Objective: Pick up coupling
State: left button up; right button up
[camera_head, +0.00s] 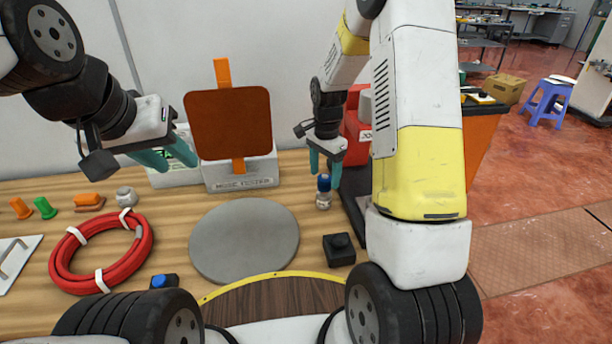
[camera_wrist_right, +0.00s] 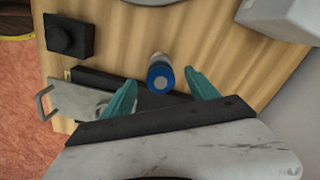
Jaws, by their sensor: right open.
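The coupling (camera_head: 323,199), a small metal piece with a blue top, stands upright on the wooden table near its right side. In the right wrist view the coupling (camera_wrist_right: 160,76) shows from above as a blue ring with a pale centre. My right gripper (camera_head: 325,174) is open, with its teal fingers pointing down just above the coupling. In the right wrist view the coupling appears between the two fingertips, and I cannot tell whether either touches it. My left gripper (camera_head: 168,160) is open and empty at the back left, in front of a white box.
A grey round disc (camera_head: 245,238) lies mid-table, with a red hose coil (camera_head: 100,252) to its left. A black block (camera_head: 339,249) sits near the coupling. A white box labelled hose tester (camera_head: 241,175) stands behind, with an orange-brown panel (camera_head: 229,122).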

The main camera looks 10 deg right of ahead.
aim_at(324, 190)
notch_tip(324, 190, down, 7)
jog(key=shift+r, duration=0.2)
grip_shut()
dwell(0.4)
